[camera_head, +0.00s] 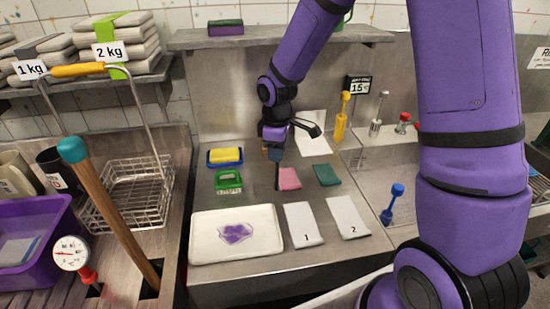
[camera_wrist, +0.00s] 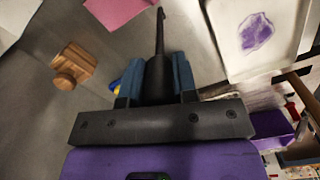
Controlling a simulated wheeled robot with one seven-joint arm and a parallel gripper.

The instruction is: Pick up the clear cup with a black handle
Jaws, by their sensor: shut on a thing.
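My gripper (camera_head: 274,152) is low over the steel counter, behind the white tray. In the wrist view its blue fingers (camera_wrist: 157,78) are shut on a black handle (camera_wrist: 159,47) that narrows to a thin stem with a small bent tip. In the head view a thin dark piece hangs below the fingers close to the counter. I cannot make out a clear cup body in either view, nor tell whether the held piece touches the counter.
A pink cloth (camera_head: 289,179) and a green cloth (camera_head: 327,175) lie beside the gripper. A white tray (camera_head: 205,252) with a purple stain and numbered white cloths (camera_head: 303,224) are in front. A wooden piece (camera_wrist: 73,67) is near the fingers. The sink is at right.

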